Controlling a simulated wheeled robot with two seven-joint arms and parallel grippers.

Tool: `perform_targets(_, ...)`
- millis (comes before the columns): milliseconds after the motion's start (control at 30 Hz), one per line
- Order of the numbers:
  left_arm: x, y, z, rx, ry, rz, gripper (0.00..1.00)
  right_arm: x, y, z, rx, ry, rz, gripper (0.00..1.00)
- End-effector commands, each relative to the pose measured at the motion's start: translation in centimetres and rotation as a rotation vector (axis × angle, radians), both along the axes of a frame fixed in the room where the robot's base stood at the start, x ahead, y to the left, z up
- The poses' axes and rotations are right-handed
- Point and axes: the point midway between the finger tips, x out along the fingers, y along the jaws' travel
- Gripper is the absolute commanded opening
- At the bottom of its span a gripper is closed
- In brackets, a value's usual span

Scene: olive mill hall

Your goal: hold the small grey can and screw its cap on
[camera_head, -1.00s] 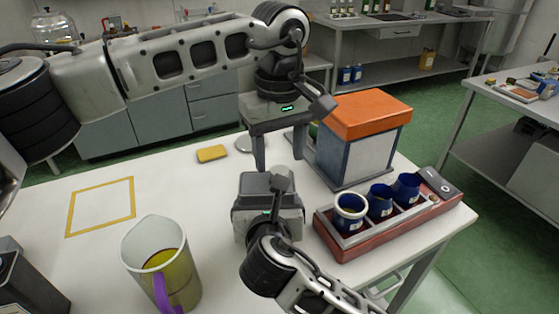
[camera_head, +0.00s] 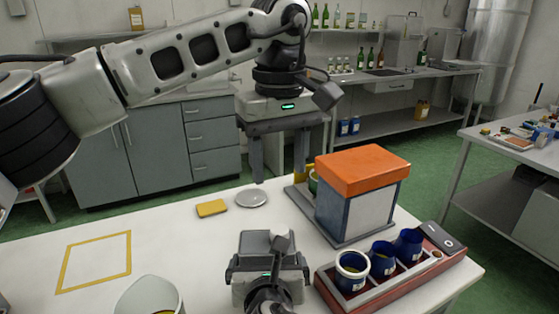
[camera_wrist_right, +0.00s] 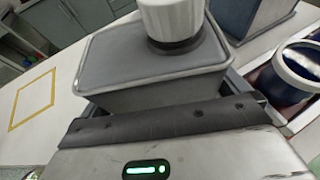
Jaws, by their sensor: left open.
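The small grey can (camera_wrist_right: 150,65) is a rectangular can in the right wrist view, directly ahead of my right gripper's palm. A white ribbed cap (camera_wrist_right: 172,18) sits over a dark ring on its top; how tightly it sits cannot be told. My right gripper (camera_head: 268,268) is shut on the can, with dark fingers at both sides.
A box with an orange lid (camera_head: 362,168) and a red tray (camera_head: 440,265) with blue cups stand to the right. A yellow sponge (camera_head: 211,208), a grey disc (camera_head: 251,198), a yellow outline (camera_head: 95,232) and a jug (camera_head: 140,297) are at left. The table between is clear.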

Motion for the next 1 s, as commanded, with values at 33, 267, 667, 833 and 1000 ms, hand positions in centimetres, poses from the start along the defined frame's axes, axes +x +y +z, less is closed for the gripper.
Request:
perform_targets(33,0.0,0.0,0.0,0.0,0.0,0.0,0.54,0.0,0.0,0.0,0.0,0.0,0.0,1.0)
perform_targets(267,0.0,0.0,-0.1,0.0,0.0,0.0,0.54,-0.8,0.1,0.3,0.001,-0.001,0.002,1.0)
perform_targets(667,0.0,0.0,-0.1,0.0,0.0,0.0,0.54,-8.9,0.0,3.6,0.004,0.001,0.004,1.0)
perform_targets(833,0.0,0.0,-0.1,0.0,0.0,0.0,0.54,-12.1,0.0,5.0,0.004,0.0,0.002,1.0)
perform_targets(1000,0.0,0.0,-0.1,0.0,0.0,0.0,0.54,-14.1,0.0,5.8,0.002,0.001,0.001,1.0)
